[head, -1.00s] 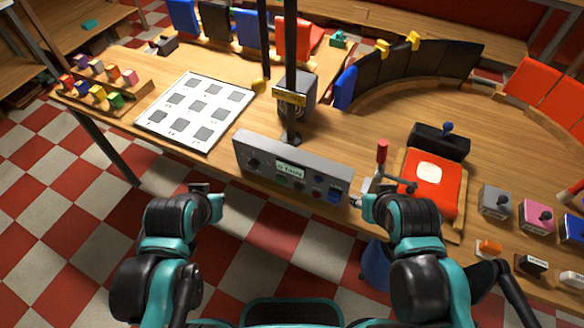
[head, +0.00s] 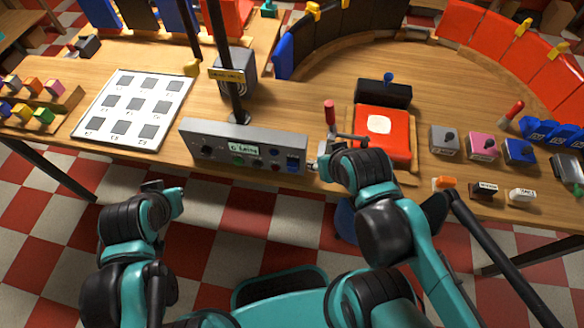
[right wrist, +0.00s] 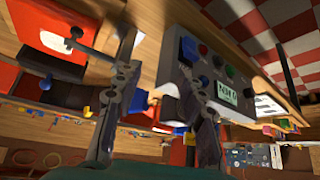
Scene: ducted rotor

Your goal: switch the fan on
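A grey control box (head: 243,146) with a small display, a dark knob and coloured buttons stands at the table's front edge. A blue switch (head: 292,161) sits at its right end; it also shows in the right wrist view (right wrist: 188,49). My right gripper (head: 318,160) is just beyond the box's right end. In the right wrist view its two fingers (right wrist: 160,92) are apart with nothing held, and the box lies beyond them. Contact cannot be told. My left gripper (head: 165,192) hangs in front of the table, away from the box; its opening is unclear. I cannot identify the fan.
A dark post (head: 228,75) rises behind the box. A red-handled lever (head: 330,115) and a red pad (head: 382,132) stand right of it, close to my right gripper. A white grid board (head: 133,110) lies left. Several small switch boxes (head: 482,146) are farther right.

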